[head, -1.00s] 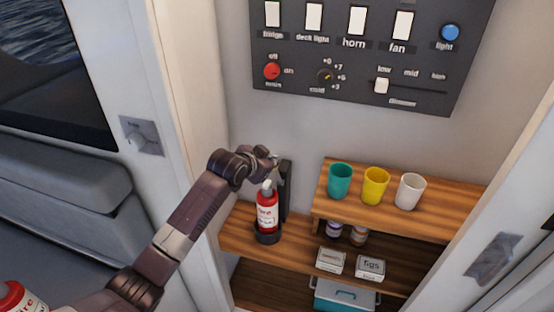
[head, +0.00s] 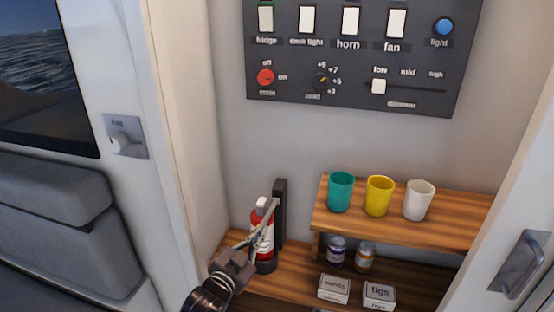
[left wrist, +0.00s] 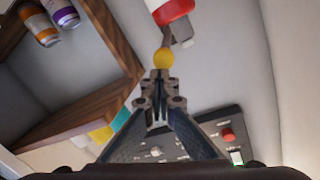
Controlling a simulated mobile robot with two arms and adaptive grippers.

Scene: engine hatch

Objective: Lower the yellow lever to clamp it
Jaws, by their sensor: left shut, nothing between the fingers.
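A lever with a round yellow knob (left wrist: 164,58) shows in the left wrist view, beside the base of a red and white bottle (left wrist: 170,10). My left gripper (left wrist: 158,78) is shut and empty, its tips close to the knob; I cannot tell whether they touch. In the head view my left gripper (head: 268,210) reaches up in front of the red and white fire extinguisher (head: 262,243), which stands upright against a black bracket (head: 280,205). I cannot make out the yellow knob in the head view. My right gripper is not in view.
A wooden shelf (head: 455,218) to the right holds a teal cup (head: 340,192), a yellow cup (head: 379,196) and a white cup (head: 418,200). Jars and small boxes sit below. A dark switch panel (head: 345,90) is on the wall above. A white door frame (head: 170,130) stands at left.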

